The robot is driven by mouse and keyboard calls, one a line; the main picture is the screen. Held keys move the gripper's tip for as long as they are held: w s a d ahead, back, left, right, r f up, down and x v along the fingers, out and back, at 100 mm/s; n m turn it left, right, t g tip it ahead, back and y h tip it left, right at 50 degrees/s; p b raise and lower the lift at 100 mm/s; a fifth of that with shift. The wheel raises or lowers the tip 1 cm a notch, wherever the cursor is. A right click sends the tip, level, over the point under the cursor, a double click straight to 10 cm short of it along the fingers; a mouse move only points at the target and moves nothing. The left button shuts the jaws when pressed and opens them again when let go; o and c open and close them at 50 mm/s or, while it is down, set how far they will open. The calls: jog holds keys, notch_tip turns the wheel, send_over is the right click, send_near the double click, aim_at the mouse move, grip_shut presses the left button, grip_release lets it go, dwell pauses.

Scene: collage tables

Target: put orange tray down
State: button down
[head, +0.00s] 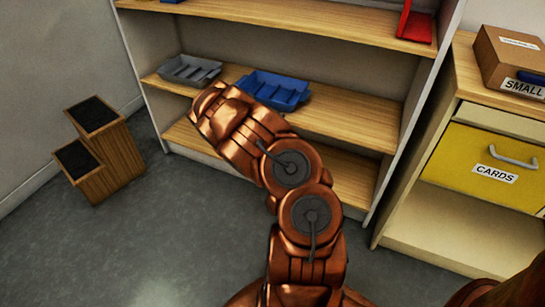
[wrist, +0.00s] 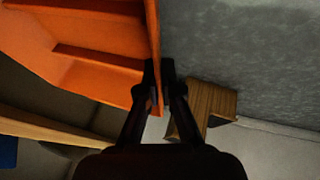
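The orange tray (wrist: 90,75) fills the upper left of the wrist view, with its inner dividers showing. My gripper (wrist: 159,82) is shut on the tray's side wall, one dark finger on each side of it. In the wrist view the tray appears apart from the shelf board (wrist: 50,128). In the head view my copper arm reaches toward the shelf unit, and the orange tray and fingertips are hidden behind it.
The shelf unit (head: 340,118) holds a grey tray (head: 189,69) and a blue tray (head: 274,90) on its middle board. A red object (head: 415,27) sits on the upper board. Wooden steps (head: 119,157) stand left; a yellow CARDS drawer (head: 482,165) and SMALL box (head: 508,55) are right.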

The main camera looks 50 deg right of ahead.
jog(key=s+d+f+n+b, duration=0.1)
jog(key=d+f+b, duration=0.3)
jog(key=f, duration=0.4)
jog(key=s+d+f+b, duration=0.1)
jog(key=d+f+b, duration=0.2)
jog(key=f+b, duration=0.3)
jog(key=shift+y, duration=0.3)
jog(key=w+d+f+b, duration=0.1)
jog(key=w+d, duration=0.2)
jog(key=d, duration=0.1)
jog(key=w+d+b, duration=0.2)
jog(key=d, duration=0.3)
jog(key=w+d+f+b, duration=0.1)
jog(key=w+d, duration=0.2)
jog(key=d, duration=0.1)
jog(key=shift+w+d+f+b, duration=0.25)
jog(key=shift+w+f+b, duration=0.05)
jog(key=shift+w+f, duration=0.05)
jog(key=shift+d, duration=0.1)
